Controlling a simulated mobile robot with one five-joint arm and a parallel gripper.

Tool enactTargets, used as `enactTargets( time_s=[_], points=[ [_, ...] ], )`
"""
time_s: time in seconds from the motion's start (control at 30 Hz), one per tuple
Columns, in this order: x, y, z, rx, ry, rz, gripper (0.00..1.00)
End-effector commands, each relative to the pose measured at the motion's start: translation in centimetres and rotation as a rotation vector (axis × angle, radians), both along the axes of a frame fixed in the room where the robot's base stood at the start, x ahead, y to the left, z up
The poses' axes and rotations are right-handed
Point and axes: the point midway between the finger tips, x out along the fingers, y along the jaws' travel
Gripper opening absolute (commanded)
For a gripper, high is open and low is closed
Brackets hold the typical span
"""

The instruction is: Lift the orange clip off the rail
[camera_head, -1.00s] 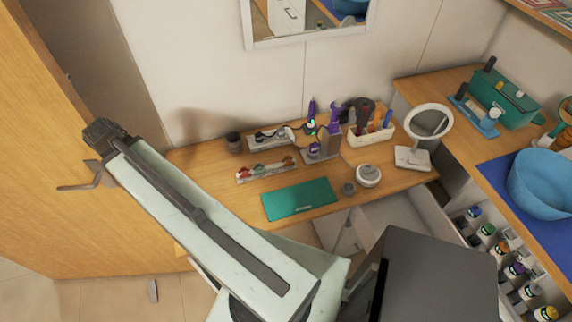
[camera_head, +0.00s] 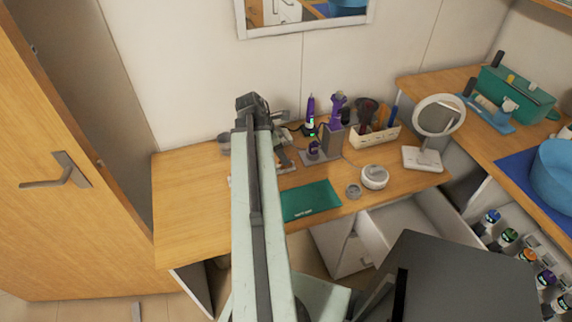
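The orange clip cannot be made out now. My raised arm covers the part of the wooden counter (camera_head: 190,205) where a short pale rail with small coloured clips shows in the earlier view. Only a sliver of pale edge shows beside the arm. My arm rises through the middle of the picture, its dark far joint above the counter's back. Pale and grey parts just right of that joint may belong to my gripper (camera_head: 281,152). Its fingers cannot be told apart from the items behind, so neither its opening nor any contact with the rail is clear.
A green mat (camera_head: 311,201) lies right of my arm. A small grey jar (camera_head: 353,191), a white round jar (camera_head: 374,178), a mirror on a stand (camera_head: 436,118) and a white organiser with brushes (camera_head: 372,139) stand further right. The counter's left end is clear. A wooden door (camera_head: 60,230) stands at left.

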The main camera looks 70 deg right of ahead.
Motion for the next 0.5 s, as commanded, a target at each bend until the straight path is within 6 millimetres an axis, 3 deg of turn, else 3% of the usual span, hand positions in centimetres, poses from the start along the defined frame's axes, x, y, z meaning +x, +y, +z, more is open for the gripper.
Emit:
enactTargets(
  time_s=[0.17, 0.4, 0.5],
  points=[
    [-0.1, -0.2, -0.9, 0.000, 0.000, 0.000, 0.51],
    [-0.7, -1.0, -4.8, 0.000, -0.001, -0.001, 0.51],
    [-1.0, -1.3, -5.3, 0.001, -0.001, 0.000, 0.51]
  ],
)
